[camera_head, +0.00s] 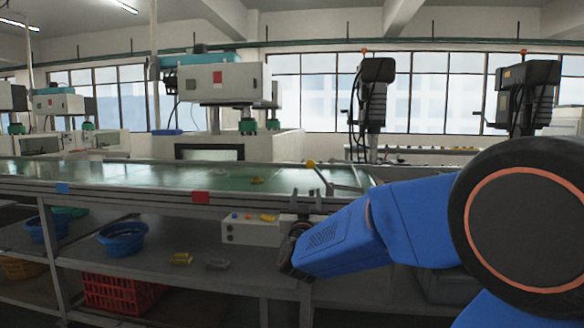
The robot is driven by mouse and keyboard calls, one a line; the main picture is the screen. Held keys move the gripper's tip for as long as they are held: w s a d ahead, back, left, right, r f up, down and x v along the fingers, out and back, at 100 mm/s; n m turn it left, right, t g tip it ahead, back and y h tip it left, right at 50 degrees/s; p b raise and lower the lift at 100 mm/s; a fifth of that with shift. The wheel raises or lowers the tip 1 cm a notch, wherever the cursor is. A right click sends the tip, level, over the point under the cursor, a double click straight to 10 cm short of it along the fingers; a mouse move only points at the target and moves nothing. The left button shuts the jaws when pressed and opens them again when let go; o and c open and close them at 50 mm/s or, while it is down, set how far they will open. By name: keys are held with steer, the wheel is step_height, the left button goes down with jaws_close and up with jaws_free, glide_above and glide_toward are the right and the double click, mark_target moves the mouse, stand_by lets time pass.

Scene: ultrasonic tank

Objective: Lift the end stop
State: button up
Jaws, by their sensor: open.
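What looks like the end stop (322,178) is a thin bar with a yellow knob (310,163) at its top, at the right end of the green conveyor belt (130,172). Its lower part and pivot are hard to make out. My gripper (306,198) is at the belt's front edge, just below and in front of the bar. Its two fingers point toward the belt and stand apart, with nothing seen between them. A gap appears to remain between the fingers and the knob, but the depth is hard to judge.
A white control box (240,231) with coloured buttons hangs left of my wrist. A machine (210,80) stands behind the belt.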

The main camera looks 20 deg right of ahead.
mark_target(310, 166)
steer(key=shift+m+h, duration=0.3)
steer(key=shift+h, duration=0.5)
steer(key=x, duration=1.7)
steer(key=shift+w+a+r, duration=0.1)
steer(key=shift+w+r, duration=0.1)
steer(key=shift+r, duration=0.2)
steer(key=shift+c, duration=0.4)
jaws_close()
steer(key=w+a+f+n+y, duration=0.2)
steer(key=f+n+y, duration=0.6)
steer(key=n, duration=0.8)
steer(key=shift+a+f+n+t, duration=0.35)
steer(key=shift+a+f, duration=0.45)
steer(key=shift+f, duration=0.9)
steer(key=shift+w, duration=0.15)
